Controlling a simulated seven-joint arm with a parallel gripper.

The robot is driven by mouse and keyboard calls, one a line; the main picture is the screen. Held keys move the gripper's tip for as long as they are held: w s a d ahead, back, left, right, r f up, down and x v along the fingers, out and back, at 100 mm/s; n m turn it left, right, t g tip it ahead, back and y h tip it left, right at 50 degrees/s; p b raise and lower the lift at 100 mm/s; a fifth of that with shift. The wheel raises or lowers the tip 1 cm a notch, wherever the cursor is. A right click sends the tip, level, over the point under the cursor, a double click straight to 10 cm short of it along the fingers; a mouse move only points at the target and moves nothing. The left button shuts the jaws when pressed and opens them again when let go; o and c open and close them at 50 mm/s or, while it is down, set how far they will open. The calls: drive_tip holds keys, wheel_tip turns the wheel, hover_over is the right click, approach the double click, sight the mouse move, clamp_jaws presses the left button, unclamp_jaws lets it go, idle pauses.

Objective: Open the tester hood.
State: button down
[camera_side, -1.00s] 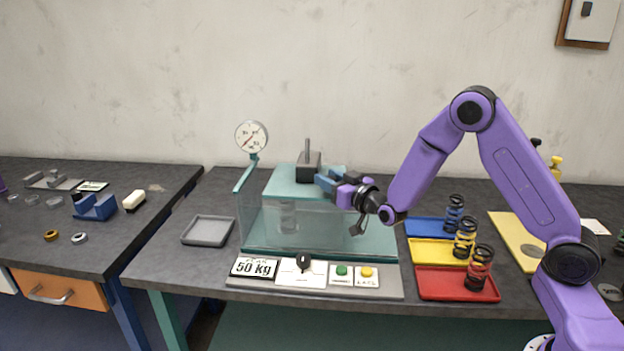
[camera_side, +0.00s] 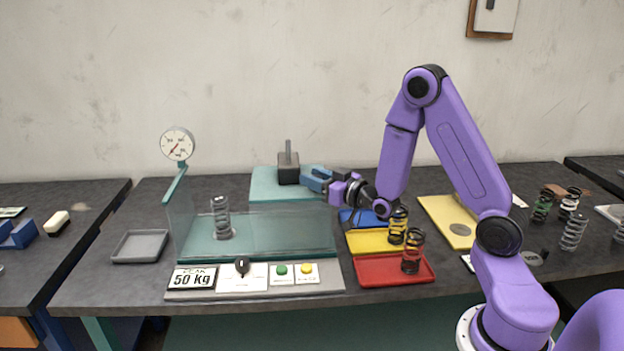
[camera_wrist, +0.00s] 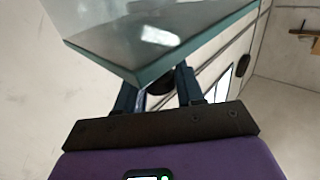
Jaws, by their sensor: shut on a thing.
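The tester has a round dial gauge (camera_side: 177,144) on a teal post and a glass hood with a teal top (camera_side: 262,187). A dark block with a thin rod (camera_side: 288,170) stands at that top. My gripper (camera_side: 318,179) is at the right of the block, its blue fingers shut at the hood. In the wrist view, the hood's thick glass edge (camera_wrist: 185,52) passes in front of the fingers; the exact contact is hidden. A grey spring (camera_side: 221,218) stands upright on the left of the tester base (camera_side: 250,246), left of the hood's top.
The front panel holds a 50 kg sign (camera_side: 193,279), a black knob (camera_side: 242,266), a green button (camera_side: 281,270) and a yellow button (camera_side: 306,269). A red tray (camera_side: 375,269) and yellow tray (camera_side: 362,241) with springs stand close right. A grey tray (camera_side: 139,246) lies left, empty.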

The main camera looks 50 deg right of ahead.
drive_tip(key=c, duration=0.8)
unclamp_jaws()
drive_tip(key=shift+s, duration=0.65)
drive_tip(key=shift+s+r, duration=0.35)
drive_tip(key=shift+s, duration=0.55)
wheel_tip(320, 180, up, 5)
drive_tip(key=shift+w+f, duration=0.1)
drive_tip(key=shift+r, duration=0.8)
drive_tip(key=shift+a, duration=0.1)
